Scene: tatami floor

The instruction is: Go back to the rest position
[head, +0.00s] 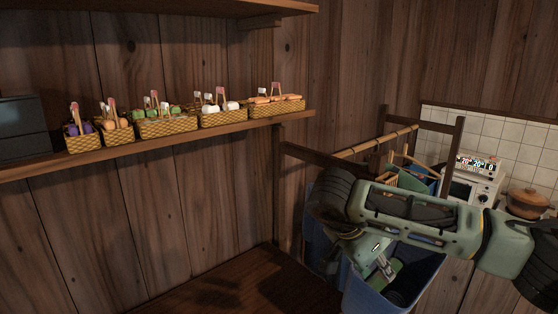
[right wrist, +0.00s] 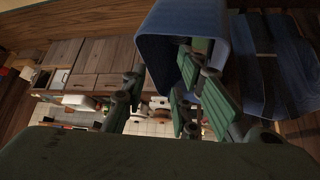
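My right arm comes in from the right in the head view, and its gripper (head: 386,270) points down at the blue bin (head: 362,297). In the right wrist view the green fingers of my right gripper (right wrist: 163,78) stand apart with nothing held between them. The blue bin (right wrist: 163,22) is close beside the fingers in that view. The arm hides part of the bin in the head view. My left gripper is not in view.
A wooden rack (head: 453,146), a white oven (head: 470,185) and a brown pot (head: 527,203) are at the right. The area under the shelf looks clear.

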